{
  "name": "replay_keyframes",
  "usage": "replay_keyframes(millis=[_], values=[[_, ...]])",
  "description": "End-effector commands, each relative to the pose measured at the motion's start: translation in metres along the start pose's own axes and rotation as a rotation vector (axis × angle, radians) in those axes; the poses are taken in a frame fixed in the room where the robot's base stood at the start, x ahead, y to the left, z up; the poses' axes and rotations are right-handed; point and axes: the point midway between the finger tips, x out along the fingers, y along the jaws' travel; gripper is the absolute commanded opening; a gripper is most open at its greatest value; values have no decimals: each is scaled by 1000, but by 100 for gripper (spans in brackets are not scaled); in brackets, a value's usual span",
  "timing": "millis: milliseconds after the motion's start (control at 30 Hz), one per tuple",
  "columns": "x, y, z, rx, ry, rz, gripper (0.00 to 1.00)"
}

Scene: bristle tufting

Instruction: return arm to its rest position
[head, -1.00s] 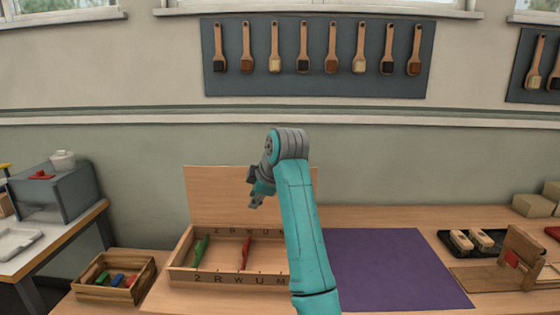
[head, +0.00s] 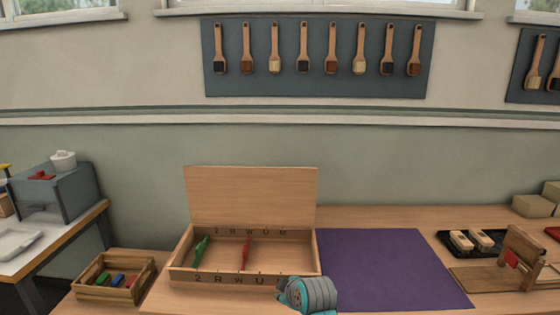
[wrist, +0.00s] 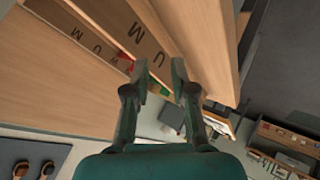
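In the wrist view my gripper (wrist: 160,80) has its two fingers apart, with nothing between them. In the head view only a teal and grey part of my arm shows at the bottom, in front of the box's right front corner; the gripper itself is not visible there. The open wooden box (head: 200,277) has its lid (head: 250,197) raised at the back and letters along its front and back. A green piece (head: 201,249) and a red piece (head: 246,252) stand inside it. The lettered box edge (wrist: 95,35) also shows in the wrist view, tilted.
A purple mat (head: 385,268) lies bare right of the box. A black tray (head: 490,251) with brush blocks and a wooden stand (head: 522,255) are further right. A small crate (head: 92,293) with coloured pieces stands at left. Brushes hang on a wall board (head: 318,85).

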Motion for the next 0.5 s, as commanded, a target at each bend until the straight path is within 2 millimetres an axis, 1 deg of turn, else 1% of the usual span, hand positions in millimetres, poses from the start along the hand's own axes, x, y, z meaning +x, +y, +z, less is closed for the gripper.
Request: replay_keyframes(millis=[33,233,300,367,500], values=[[3,-16,20,29,-4,10,25],[3,-68,83,142,3,73,25],[0,-86,104,180,6,95,25],[-5,-101,121,213,10,115,25],[-20,-137,158,286,20,158,25]])
